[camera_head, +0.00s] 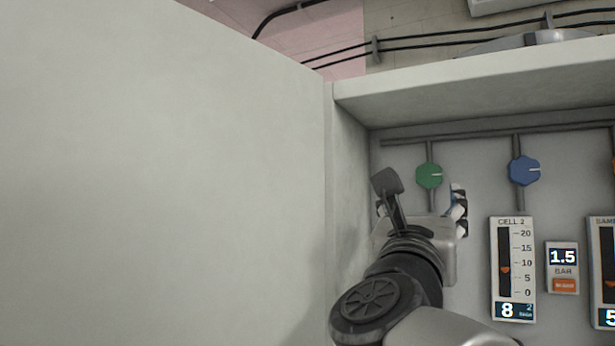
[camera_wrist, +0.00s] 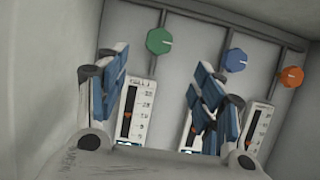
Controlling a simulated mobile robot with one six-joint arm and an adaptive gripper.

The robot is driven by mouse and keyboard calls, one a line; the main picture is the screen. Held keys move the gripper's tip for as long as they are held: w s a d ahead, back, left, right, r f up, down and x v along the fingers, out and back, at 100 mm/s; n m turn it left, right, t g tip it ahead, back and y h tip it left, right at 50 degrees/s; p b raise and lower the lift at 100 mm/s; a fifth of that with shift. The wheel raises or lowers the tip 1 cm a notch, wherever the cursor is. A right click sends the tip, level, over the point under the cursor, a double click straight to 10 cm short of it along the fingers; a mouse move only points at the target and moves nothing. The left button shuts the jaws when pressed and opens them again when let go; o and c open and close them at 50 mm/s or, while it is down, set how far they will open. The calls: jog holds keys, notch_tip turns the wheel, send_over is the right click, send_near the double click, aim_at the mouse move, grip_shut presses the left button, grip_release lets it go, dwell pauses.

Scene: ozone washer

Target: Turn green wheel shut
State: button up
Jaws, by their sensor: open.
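The green wheel (camera_head: 429,176) is a small knob with a white mark, on a vertical pipe at the left of the cabinet's back panel. The mark points right in the head view. It also shows in the wrist view (camera_wrist: 159,41), above and between the fingers. My gripper (camera_head: 424,197) is open and empty, just below and in front of the green wheel in the head view. In the wrist view my gripper (camera_wrist: 165,88) has its two blue-padded fingers spread apart, with neither seen touching the wheel. The exact depth gap cannot be told.
A blue wheel (camera_head: 523,171) is to the right, and an orange wheel (camera_wrist: 291,76) further right. The cell 2 gauge (camera_head: 513,270) and a 1.5 bar display (camera_head: 562,257) are below. A large pale panel (camera_head: 160,180) stands close on the left; a ledge (camera_head: 470,85) overhangs above.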

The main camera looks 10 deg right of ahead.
aim_at(428, 174)
jog(key=p+x, duration=0.4)
jog(key=x, duration=1.2)
jog(key=shift+s+a+r, duration=0.1)
jog(key=shift+c, duration=0.2)
jog(key=c, duration=1)
